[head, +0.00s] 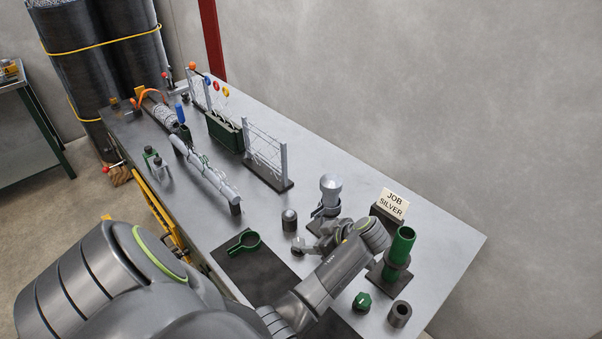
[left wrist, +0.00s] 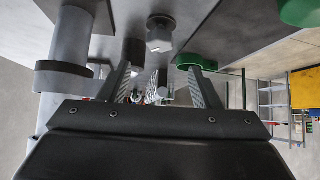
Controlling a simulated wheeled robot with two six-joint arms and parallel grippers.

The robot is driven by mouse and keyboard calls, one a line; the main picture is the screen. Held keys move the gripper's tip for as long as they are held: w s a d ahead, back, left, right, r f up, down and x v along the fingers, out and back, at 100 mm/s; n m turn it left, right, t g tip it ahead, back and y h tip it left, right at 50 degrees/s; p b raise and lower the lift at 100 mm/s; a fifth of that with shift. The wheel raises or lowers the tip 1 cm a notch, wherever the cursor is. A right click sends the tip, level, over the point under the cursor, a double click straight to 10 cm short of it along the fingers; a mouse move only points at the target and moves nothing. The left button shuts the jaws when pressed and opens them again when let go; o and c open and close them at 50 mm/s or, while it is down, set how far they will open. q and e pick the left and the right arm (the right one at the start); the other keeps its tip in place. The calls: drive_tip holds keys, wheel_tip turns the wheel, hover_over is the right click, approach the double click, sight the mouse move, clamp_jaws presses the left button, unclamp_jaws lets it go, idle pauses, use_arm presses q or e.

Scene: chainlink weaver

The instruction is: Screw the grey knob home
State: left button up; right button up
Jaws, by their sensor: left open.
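The grey knob (head: 289,219) is a short grey cylinder with a rounded top, upright on the table in the head view. It also shows at the top centre of the left wrist view (left wrist: 160,35). My left gripper (head: 309,238) is open and empty, just short of the knob, with its fingers pointing towards it. In the left wrist view its two fingers (left wrist: 162,62) are spread, with the knob between their lines and apart from both. A silver post with a collar (head: 330,190) stands just behind the gripper; it is at the left in the wrist view (left wrist: 68,75). My right gripper is out of view.
A green ring-ended tool (head: 242,244) lies on a dark mat (head: 262,272). A green post (head: 402,244), green nut (head: 362,301) and dark grey ring (head: 399,314) stand at right near the "JOB SILVER" card (head: 393,203). A wire rack (head: 267,156) stands farther back.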

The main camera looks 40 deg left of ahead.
sight(299, 242)
use_arm(q)
drive_tip(key=p+x, duration=0.1)
drive_tip(key=x, duration=0.6)
drive_tip(key=shift+a, duration=0.1)
drive_tip(key=shift+a+f, duration=0.25)
drive_tip(key=shift+f, duration=0.15)
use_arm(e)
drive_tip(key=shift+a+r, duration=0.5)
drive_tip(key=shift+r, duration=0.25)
use_arm(q)
drive_tip(key=c, duration=1)
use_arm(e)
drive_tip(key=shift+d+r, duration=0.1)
use_arm(q)
drive_tip(key=shift+p, duration=0.3)
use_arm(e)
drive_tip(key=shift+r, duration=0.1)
